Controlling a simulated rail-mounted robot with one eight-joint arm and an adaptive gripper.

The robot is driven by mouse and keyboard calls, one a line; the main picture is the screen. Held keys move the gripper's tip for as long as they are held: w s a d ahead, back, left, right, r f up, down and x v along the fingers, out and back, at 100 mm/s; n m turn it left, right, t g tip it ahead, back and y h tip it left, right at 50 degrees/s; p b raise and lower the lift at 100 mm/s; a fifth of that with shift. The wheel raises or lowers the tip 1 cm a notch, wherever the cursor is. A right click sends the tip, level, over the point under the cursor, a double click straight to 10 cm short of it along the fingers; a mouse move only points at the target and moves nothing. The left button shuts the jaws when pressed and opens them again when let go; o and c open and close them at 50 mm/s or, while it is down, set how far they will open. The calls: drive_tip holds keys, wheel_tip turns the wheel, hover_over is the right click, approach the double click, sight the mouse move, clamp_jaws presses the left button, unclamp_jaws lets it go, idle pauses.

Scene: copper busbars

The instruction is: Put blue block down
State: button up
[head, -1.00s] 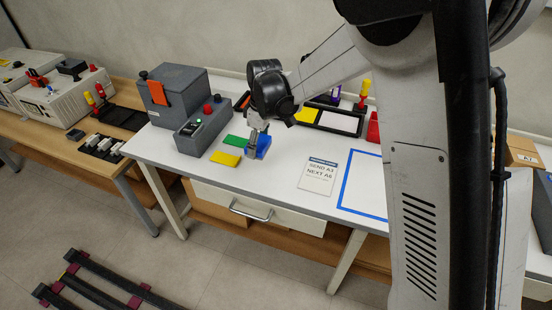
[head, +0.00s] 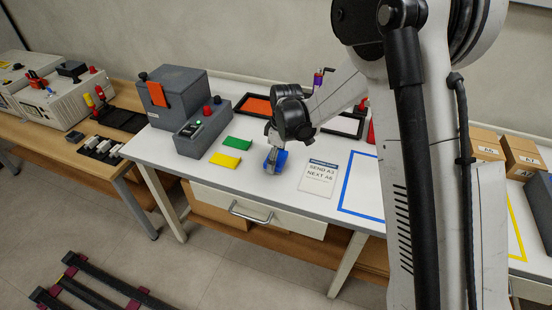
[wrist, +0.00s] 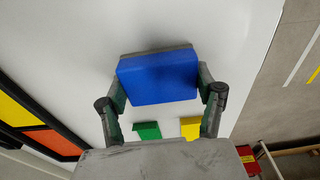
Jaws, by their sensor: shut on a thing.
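My gripper (head: 271,160) is shut on the blue block (head: 281,161) over the white table (head: 250,190), left of the printed sign. In the wrist view the blue block (wrist: 158,78) sits between the two fingers of my gripper (wrist: 160,88). I cannot tell whether the block touches the table. Part of the block is hidden behind the fingers in the head view.
A green block (head: 237,143) and a yellow block (head: 225,159) lie to the left, beside a grey control box (head: 202,128). A sign (head: 320,177) and a blue taped outline (head: 345,185) are to the right. Dark-framed trays (head: 256,104) stand behind.

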drive_tip(key=shift+f, duration=0.2)
drive_tip(key=o, duration=1.3)
drive_tip(key=shift+r, duration=0.15)
